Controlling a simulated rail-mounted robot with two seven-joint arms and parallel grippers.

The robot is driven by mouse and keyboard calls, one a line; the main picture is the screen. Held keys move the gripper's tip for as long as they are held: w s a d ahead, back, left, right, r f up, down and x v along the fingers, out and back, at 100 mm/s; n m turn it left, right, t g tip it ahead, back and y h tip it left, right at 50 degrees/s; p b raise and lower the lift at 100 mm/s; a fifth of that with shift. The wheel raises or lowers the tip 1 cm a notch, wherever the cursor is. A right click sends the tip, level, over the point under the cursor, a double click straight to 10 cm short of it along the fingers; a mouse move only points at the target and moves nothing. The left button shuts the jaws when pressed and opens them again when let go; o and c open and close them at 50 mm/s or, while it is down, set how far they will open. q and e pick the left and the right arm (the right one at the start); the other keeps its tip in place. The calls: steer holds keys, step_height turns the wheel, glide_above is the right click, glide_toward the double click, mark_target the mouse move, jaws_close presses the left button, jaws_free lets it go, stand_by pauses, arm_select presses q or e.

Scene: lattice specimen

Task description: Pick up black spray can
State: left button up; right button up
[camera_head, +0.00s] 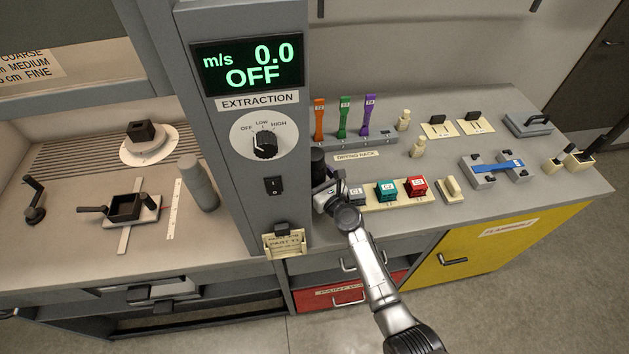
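A dark upright cylinder (317,159), which looks like the black spray can, stands on the right worktop close against the grey extraction column. Its lower part is hidden by my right gripper (323,190). My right arm comes in from the bottom right, and its gripper is at the can's near side, low beside it. The fingers are too small and covered to tell whether they are open or shut on the can. My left gripper is not in view.
The grey extraction column (246,130) stands directly left of the can. A row of coloured cubes, including teal (386,190) and red (415,188), lies just right of the gripper. The drying rack (345,142) with coloured tools is behind. The front right worktop edge is near.

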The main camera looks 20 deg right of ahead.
mark_target(321, 176)
steer(key=c, duration=1)
steer(key=shift+c, duration=0.4)
steer(key=shift+r, duration=0.15)
steer(key=shift+r+p, duration=0.85)
steer(key=shift+r, duration=0.1)
step_height(321, 176, up, 2)
steer(key=shift+r+p, duration=0.25)
steer(key=shift+p, duration=0.65)
steer(key=s+d+r+p, duration=0.8)
steer(key=r, duration=0.1)
steer(key=shift+s+r, duration=0.2)
steer(key=shift+s, duration=0.05)
